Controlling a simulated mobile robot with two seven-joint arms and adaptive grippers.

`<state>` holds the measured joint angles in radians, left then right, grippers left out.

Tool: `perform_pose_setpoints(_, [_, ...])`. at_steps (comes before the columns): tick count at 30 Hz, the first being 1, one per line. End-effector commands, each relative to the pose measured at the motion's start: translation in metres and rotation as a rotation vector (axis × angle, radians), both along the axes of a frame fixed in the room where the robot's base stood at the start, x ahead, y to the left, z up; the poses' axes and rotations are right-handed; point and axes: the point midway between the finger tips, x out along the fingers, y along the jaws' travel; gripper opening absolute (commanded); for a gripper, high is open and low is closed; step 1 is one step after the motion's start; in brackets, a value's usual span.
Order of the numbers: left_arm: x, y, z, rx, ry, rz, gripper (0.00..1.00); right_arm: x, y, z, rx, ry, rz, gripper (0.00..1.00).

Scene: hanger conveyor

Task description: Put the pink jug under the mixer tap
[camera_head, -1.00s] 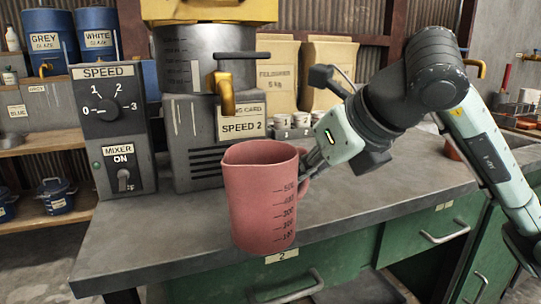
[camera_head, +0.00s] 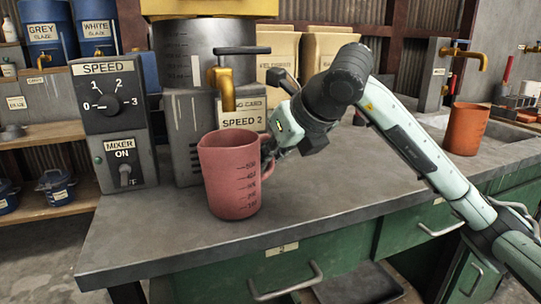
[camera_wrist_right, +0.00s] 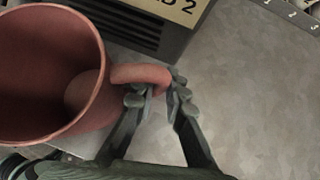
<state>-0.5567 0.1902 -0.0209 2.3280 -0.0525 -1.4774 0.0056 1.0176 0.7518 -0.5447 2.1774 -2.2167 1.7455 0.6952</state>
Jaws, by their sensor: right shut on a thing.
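The pink jug (camera_head: 232,178) is upright over the workbench, just in front of the mixer and a little below its brass tap (camera_head: 224,88). My right gripper (camera_head: 268,150) is shut on the jug's handle, reaching in from the right; in the right wrist view the fingers (camera_wrist_right: 160,95) close around the handle (camera_wrist_right: 140,76). The jug (camera_wrist_right: 88,110) looks empty there. I cannot tell whether its base touches the bench. The mixer's grey drum (camera_head: 190,55) stands behind, with a SPEED 2 card on its body. My left gripper is not in view.
The control box (camera_head: 115,125) with a speed dial and mixer switch stands left of the mixer. An orange jug (camera_head: 466,128) stands at the right by the sink tap (camera_head: 468,55). Paper sacks are behind. The grey bench top (camera_head: 350,190) is clear in the middle and front.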

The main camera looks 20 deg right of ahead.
Motion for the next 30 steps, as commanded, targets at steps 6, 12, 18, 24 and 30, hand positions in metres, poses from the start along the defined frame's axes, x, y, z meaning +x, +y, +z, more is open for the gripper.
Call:
perform_pose_setpoints(6, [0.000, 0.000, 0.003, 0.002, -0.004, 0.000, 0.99, 0.000, 0.000, -0.002, 0.000, -0.001, 0.000, 0.00])
perform_pose_setpoints(12, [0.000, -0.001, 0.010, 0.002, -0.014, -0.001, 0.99, 0.000, 0.000, -0.002, 0.000, 0.000, 0.000, 0.31])
perform_pose_setpoints(18, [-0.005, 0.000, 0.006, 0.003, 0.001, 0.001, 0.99, 0.000, 0.000, -0.002, 0.000, 0.000, 0.000, 0.32])
perform_pose_setpoints(24, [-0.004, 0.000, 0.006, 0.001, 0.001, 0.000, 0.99, 0.000, 0.000, 0.002, 0.000, 0.000, 0.000, 0.32])
perform_pose_setpoints(30, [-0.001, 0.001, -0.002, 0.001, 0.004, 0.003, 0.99, -0.024, -0.006, 0.027, -0.001, -0.006, 0.001, 0.32])
